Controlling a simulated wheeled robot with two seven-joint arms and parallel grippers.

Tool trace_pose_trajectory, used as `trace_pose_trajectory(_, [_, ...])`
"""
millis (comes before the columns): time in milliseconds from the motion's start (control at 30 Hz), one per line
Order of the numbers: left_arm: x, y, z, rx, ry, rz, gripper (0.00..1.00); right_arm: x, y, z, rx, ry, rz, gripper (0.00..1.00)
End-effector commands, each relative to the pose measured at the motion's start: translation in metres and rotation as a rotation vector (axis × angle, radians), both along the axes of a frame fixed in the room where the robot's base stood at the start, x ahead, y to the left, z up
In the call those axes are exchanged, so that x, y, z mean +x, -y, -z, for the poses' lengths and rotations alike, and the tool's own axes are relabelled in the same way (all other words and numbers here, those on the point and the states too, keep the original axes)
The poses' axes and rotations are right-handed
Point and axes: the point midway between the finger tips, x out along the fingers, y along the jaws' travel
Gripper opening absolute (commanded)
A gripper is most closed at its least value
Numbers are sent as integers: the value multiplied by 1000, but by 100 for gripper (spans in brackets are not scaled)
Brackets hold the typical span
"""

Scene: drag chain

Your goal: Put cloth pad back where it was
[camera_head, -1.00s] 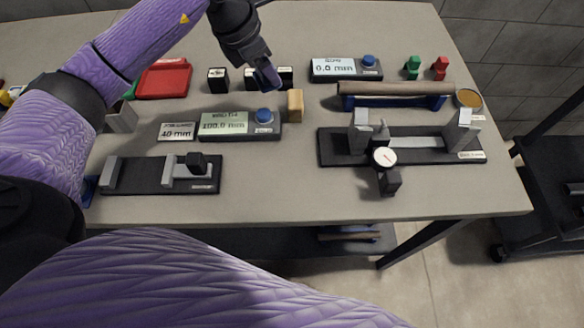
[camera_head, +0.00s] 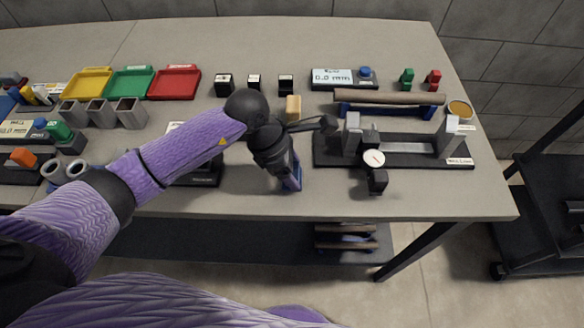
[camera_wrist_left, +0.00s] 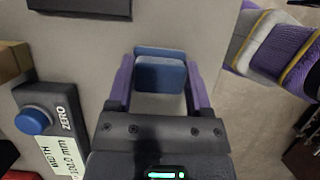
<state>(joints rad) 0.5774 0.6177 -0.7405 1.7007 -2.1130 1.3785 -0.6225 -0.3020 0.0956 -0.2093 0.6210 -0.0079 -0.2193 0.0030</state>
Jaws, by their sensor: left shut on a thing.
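The cloth pad (camera_wrist_left: 160,70) is a blue, flat, rounded block in the left wrist view. It sits between the two purple fingers of my left gripper (camera_wrist_left: 160,85), which is shut on it. In the head view, my left gripper (camera_head: 292,184) points down over the front middle of the table, left of the dial gauge fixture (camera_head: 440,160). The pad is mostly hidden there; a bit of blue shows at the fingertips. I cannot tell whether the pad touches the table. My right gripper is not in view.
The grey table (camera_head: 420,200) has a front edge close to my left gripper. A tan block (camera_head: 293,107) stands behind it. My left forearm partly covers a black fixture (camera_head: 205,178). A display with a blue button (camera_wrist_left: 33,120) shows in the wrist view. Coloured trays (camera_head: 130,82) stand back left.

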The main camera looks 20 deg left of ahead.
Motion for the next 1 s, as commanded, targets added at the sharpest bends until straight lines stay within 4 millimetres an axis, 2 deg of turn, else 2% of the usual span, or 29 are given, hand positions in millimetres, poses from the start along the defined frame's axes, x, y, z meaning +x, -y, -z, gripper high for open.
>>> trace_pose_trajectory(200, [0, 0, 2, 1, 1, 0, 18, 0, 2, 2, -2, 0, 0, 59])
trace_pose_trajectory(233, [0, 0, 2, 1, 1, 0, 67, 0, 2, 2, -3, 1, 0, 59])
trace_pose_trajectory(400, [0, 0, 1, 1, 1, 0, 100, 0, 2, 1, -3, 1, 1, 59])
trace_pose_trajectory(667, [0, -1, -6, 1, 2, -1, 100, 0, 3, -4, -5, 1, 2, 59])
trace_pose_trajectory(767, [-1, -9, -25, 3, 5, 0, 100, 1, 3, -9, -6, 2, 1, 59])
trace_pose_trajectory(1000, [-8, -34, -87, 4, 5, -1, 100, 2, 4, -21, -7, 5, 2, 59])
